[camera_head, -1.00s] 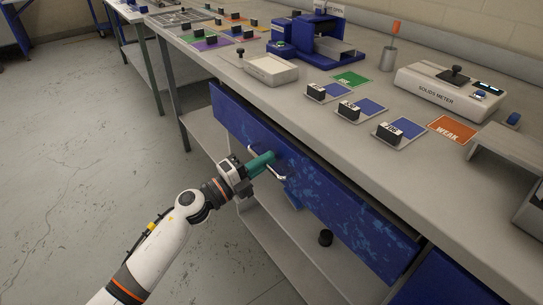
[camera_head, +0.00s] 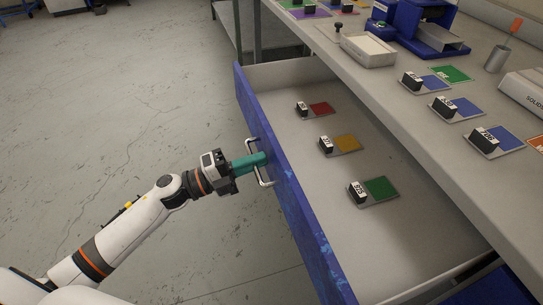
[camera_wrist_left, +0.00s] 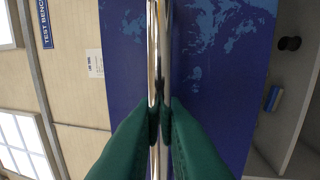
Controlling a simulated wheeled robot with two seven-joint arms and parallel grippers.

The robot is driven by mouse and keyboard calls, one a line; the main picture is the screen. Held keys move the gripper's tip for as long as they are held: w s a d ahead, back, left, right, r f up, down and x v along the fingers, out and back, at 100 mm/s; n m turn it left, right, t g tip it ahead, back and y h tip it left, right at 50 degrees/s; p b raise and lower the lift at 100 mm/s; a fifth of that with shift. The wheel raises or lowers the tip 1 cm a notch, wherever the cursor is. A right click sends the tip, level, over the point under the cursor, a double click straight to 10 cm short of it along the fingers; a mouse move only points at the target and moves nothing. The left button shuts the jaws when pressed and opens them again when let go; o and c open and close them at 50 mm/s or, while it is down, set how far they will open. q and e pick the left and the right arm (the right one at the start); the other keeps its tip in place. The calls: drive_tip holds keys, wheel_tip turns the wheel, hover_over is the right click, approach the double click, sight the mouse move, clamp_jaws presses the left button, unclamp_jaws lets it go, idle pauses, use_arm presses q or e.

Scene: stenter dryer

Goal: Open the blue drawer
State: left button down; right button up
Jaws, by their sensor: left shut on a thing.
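The blue drawer (camera_head: 281,185) stands pulled well out from under the bench, its inside showing in the head view. Its blue front also fills the middle of the left wrist view (camera_wrist_left: 205,80). My left gripper (camera_head: 262,160) is at the metal handle (camera_head: 264,180) on the drawer's front. In the left wrist view, the green fingers of my left gripper (camera_wrist_left: 160,125) are shut on the handle bar (camera_wrist_left: 158,50), one on each side. My right gripper is not in view.
The bench top (camera_head: 390,100) above carries a white tray (camera_head: 368,50), a blue device (camera_head: 425,30) and several tagged cards. Open floor (camera_head: 120,130) lies to the left.

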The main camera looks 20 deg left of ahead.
use_arm(q)
drive_tip(key=shift+s+a, duration=0.4)
drive_tip(key=shift+a, duration=0.05)
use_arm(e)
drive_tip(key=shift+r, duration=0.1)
use_arm(q)
drive_tip(key=c, duration=1.8)
unclamp_jaws()
drive_tip(key=shift+c, duration=0.2)
drive_tip(key=v, duration=1.2)
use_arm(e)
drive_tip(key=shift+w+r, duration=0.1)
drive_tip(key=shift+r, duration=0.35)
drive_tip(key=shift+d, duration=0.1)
